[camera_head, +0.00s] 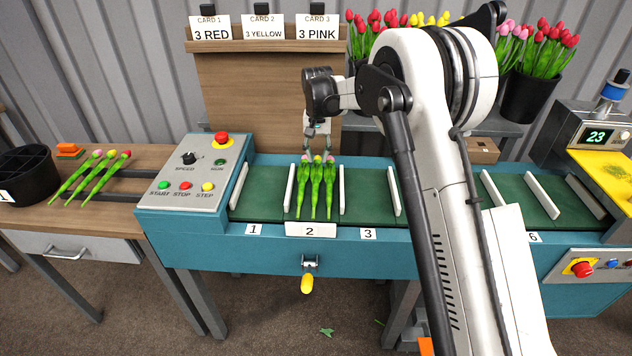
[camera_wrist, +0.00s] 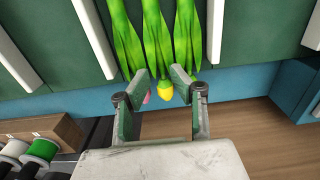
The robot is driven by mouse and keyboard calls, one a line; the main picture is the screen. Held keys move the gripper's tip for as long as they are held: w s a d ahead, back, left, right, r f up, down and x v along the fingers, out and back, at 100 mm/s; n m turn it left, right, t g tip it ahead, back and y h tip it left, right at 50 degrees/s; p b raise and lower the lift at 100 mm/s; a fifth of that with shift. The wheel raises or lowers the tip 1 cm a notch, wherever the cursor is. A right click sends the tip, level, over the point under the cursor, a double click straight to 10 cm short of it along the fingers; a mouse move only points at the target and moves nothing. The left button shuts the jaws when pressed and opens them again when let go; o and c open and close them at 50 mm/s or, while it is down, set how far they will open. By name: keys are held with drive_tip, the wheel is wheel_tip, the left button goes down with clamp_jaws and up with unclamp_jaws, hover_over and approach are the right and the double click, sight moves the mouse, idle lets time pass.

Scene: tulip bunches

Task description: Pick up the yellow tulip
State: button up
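Three tulips lie side by side in compartment 2 of the green conveyor (camera_head: 262,206), stems toward the front. The middle one is a yellow tulip (camera_head: 317,159); its yellow head also shows in the wrist view (camera_wrist: 165,93). A pink tulip (camera_head: 305,159) lies to its left, and its head is partly covered by a finger in the wrist view. The right tulip (camera_head: 330,161) looks pink in the head view; its head is hidden in the wrist view. My gripper (camera_head: 318,148) points down over the heads. In the wrist view its fingers (camera_wrist: 161,80) are apart, with the yellow head between them.
White dividers (camera_head: 342,190) flank compartment 2. A control box (camera_head: 186,176) stands left of the conveyor. A card board (camera_head: 255,90) rises behind. Compartments 1 and 3 look empty.

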sight(317, 167)
wheel_tip(317, 167, down, 4)
drive_tip(key=shift+w+f, duration=0.15)
drive_tip(key=shift+f, duration=0.05)
clamp_jaws()
drive_tip(key=shift+r, duration=0.1)
